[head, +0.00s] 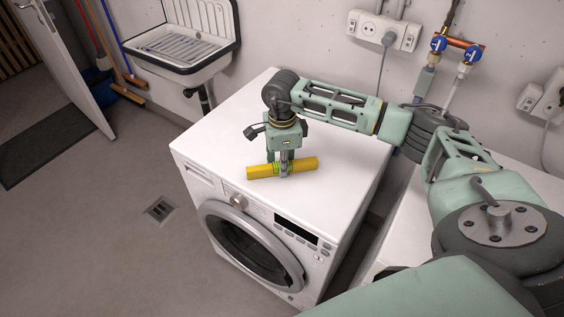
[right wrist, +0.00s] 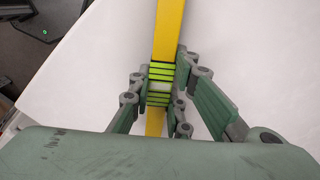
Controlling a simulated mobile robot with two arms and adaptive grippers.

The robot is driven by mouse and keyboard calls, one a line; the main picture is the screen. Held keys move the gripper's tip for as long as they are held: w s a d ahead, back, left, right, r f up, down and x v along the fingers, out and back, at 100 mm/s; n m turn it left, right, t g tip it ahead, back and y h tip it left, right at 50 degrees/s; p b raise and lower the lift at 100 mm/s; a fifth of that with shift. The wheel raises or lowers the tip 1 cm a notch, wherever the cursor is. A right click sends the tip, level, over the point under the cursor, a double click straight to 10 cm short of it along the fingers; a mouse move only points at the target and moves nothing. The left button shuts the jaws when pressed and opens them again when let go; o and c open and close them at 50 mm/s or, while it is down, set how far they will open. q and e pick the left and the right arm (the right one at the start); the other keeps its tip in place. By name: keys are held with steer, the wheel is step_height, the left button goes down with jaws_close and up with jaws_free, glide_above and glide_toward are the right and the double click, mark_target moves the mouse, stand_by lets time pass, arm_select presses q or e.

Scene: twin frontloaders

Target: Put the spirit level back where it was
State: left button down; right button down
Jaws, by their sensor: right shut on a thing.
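The yellow spirit level (head: 303,165) is at the top of the left washing machine (head: 222,140), near its front edge. It lies roughly level, pointing left to right in the head view. My right gripper (head: 284,170) comes down from above and is shut around the middle of the level. In the right wrist view the level (right wrist: 170,32) runs between the fingers of the right gripper (right wrist: 160,83), with green vial markings at the grip. I cannot tell whether the level touches the machine top. My left gripper is not in view.
A second white machine (head: 403,212) stands at the right, partly behind my arm. A wall sink (head: 185,45) is at the back left. Taps (head: 453,46) and a socket box (head: 383,30) are on the wall behind. Much of the left machine's top is clear.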

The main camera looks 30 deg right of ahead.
steer(key=shift+f, duration=0.1)
steer(key=c, duration=1.6)
jaws_free()
steer(key=shift+c, duration=0.2)
steer(key=shift+r, duration=0.25)
steer(key=shift+w+r, duration=0.1)
steer(key=shift+r, duration=0.3)
step_height(320, 180, up, 11)
steer(key=b, duration=0.2)
